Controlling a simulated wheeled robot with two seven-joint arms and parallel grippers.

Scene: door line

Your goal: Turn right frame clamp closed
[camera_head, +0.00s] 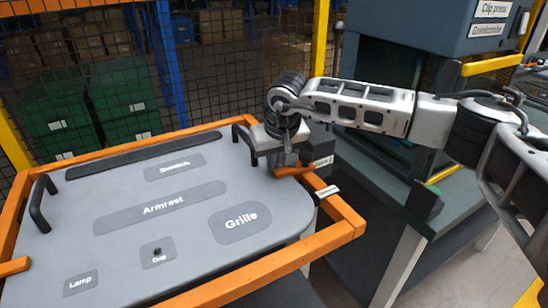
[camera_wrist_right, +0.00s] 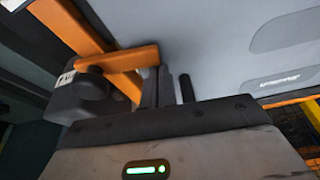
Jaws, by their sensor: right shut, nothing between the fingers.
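The right frame clamp shows as a dark block (camera_head: 322,163) with an orange lever (camera_head: 293,171) at the right side of the orange frame. In the right wrist view the dark clamp block (camera_wrist_right: 85,98) and its orange lever (camera_wrist_right: 122,60) lie just ahead of my gripper, to the left. My right gripper (camera_head: 286,158) is shut and empty, beside the lever; its fingers (camera_wrist_right: 160,86) reach close to the lever's end. I cannot tell whether they touch. The gripper hides part of the clamp in the head view. My left gripper is not in view.
A grey door panel (camera_head: 130,240) with labelled areas lies in the orange frame (camera_head: 338,212). Black handles stand at its left (camera_head: 40,203) and right (camera_head: 243,140). A clip press (camera_head: 440,50) stands to the right. A mesh fence (camera_head: 230,50) and green crates (camera_head: 90,100) are behind.

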